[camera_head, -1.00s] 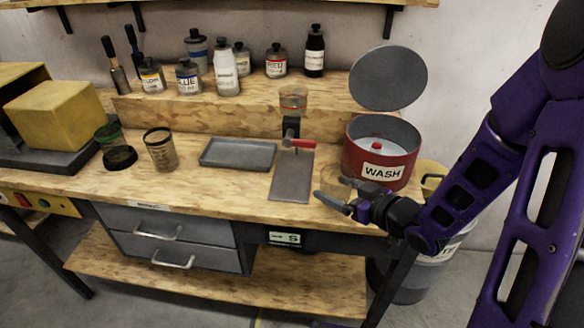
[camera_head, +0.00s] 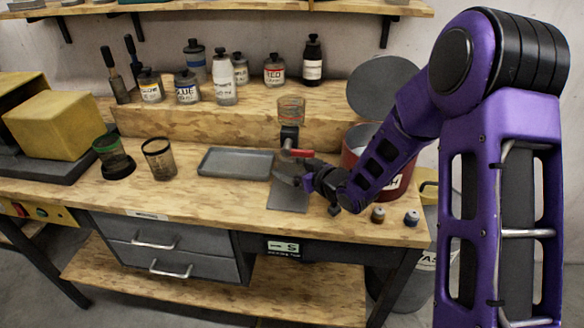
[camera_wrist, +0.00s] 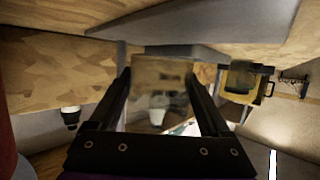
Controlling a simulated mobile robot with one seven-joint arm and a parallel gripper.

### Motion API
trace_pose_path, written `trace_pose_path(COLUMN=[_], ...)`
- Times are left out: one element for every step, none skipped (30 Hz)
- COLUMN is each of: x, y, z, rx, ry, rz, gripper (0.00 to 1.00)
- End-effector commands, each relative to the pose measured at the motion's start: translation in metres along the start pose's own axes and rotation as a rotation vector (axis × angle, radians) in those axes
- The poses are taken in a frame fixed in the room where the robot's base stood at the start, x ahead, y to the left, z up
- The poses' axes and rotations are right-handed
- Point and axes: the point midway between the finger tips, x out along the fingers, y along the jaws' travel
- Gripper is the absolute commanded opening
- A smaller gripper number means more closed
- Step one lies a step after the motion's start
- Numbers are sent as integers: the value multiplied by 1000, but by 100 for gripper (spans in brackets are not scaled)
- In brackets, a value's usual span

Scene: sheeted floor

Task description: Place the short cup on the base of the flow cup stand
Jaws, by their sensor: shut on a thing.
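The short cup (camera_wrist: 160,92), clear and see-through, is gripped between the two dark fingers of my gripper (camera_wrist: 160,85) in the wrist view. In the head view my gripper (camera_head: 298,178) is over the far part of the flow cup stand's grey base (camera_head: 288,198), just below the red lever (camera_head: 297,153). The cup is hard to make out there, and I cannot tell whether it touches the base. The stand's clear upper cup (camera_head: 291,108) is above the lever.
A grey tray (camera_head: 235,163) lies left of the stand. The red wash can (camera_head: 356,140) is partly hidden behind my arm. Two small bottles (camera_head: 378,214) (camera_head: 411,218) stand at the bench's right front. A mesh-like cup (camera_head: 159,160) stands left of the tray.

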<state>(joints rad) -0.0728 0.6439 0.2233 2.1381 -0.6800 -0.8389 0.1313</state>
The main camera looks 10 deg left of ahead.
Motion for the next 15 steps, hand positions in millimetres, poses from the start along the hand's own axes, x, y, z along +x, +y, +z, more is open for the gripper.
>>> trace_pose_path(x=[0,0,0,0,0,0,0,0,1,1,2,2,2,2,3], y=[0,0,0,0,0,0,0,0,0,0,0,0,0,0,0], z=[0,0,0,0,0,0,0,1,2,4,4,6,6,7,8], rx=[-1,-1,-2,-2,-2,-2,-2,-2,-2,-2,-2,-2,-2,-2,-2], ry=[2,3,3,3,3,3,3,3,3,3,3,3,3,3,3], rz=[0,0,0,0,0,0,0,0,0,0,0,0,0,0,0], gripper=[18,18,18,18,18,18,18,18,18,18,18,18,18,18,18])
